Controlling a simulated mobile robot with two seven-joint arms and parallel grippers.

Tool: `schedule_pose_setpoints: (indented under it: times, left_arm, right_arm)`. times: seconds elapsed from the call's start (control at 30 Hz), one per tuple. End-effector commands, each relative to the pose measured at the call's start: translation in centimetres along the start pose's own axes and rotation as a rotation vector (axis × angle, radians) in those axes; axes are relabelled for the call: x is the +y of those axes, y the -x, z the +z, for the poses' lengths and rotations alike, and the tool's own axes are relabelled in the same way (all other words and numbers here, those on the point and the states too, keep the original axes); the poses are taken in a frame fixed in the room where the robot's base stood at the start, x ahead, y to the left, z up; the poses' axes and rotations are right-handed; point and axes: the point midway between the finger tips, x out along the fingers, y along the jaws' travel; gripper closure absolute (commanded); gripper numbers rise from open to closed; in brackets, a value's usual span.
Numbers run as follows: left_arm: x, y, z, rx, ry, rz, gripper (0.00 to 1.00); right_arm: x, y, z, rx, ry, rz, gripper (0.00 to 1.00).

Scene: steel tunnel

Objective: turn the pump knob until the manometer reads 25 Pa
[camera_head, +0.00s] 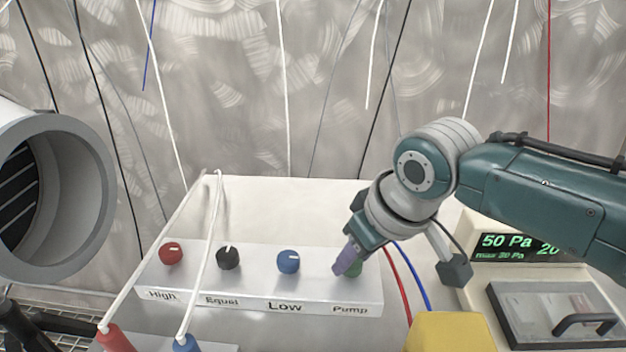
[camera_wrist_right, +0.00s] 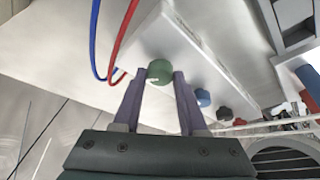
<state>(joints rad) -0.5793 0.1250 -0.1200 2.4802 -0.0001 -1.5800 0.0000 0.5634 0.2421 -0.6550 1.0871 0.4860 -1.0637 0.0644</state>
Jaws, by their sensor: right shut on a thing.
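The green pump knob (camera_head: 354,267) sits at the right end of a pale control box (camera_head: 330,298), above the label "Pump". My right gripper (camera_head: 347,262) is shut on this knob, and its purple fingers partly hide it in the head view. In the right wrist view, the green knob (camera_wrist_right: 160,69) shows between the two fingertips, with a white mark on its face. The manometer display (camera_head: 508,245) at the right shows green figures "50 Pa", with a smaller line below. A further figure starting "20" is cut off by my right arm. My left gripper does not show.
Red (camera_head: 171,253), black (camera_head: 228,257) and blue (camera_head: 288,261) knobs share the box. White hoses run down across its left side to red and blue plugs. A large grey round duct (camera_head: 90,190) stands at the left. A yellow object (camera_head: 447,333) is at the front.

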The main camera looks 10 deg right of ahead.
Motion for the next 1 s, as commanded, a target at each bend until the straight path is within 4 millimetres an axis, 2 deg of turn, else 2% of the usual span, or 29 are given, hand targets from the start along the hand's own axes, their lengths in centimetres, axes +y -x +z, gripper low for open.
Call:
schedule_pose_setpoints:
  times: [0.03, 0.23, 0.83, 0.87, 1.0]
  left_arm:
    - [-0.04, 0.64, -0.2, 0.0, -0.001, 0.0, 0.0]
    - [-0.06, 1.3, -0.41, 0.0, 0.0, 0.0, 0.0]
    - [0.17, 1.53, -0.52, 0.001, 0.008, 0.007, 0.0]
    - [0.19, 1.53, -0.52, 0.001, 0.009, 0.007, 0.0]
    - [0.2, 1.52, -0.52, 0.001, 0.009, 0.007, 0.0]
  right_arm:
    - [-0.23, 0.34, -0.22, 0.002, -0.023, 0.006, 1.0]
    - [-0.22, 0.19, -0.19, 0.002, -0.1, 0.037, 1.0]
    - [-0.18, 0.02, -0.16, 0.004, -0.138, 0.054, 1.0]
    - [-0.18, 0.02, -0.16, 0.004, -0.138, 0.054, 0.57]
    - [-0.16, 0.01, -0.13, 0.003, -0.138, 0.055, 0.42]
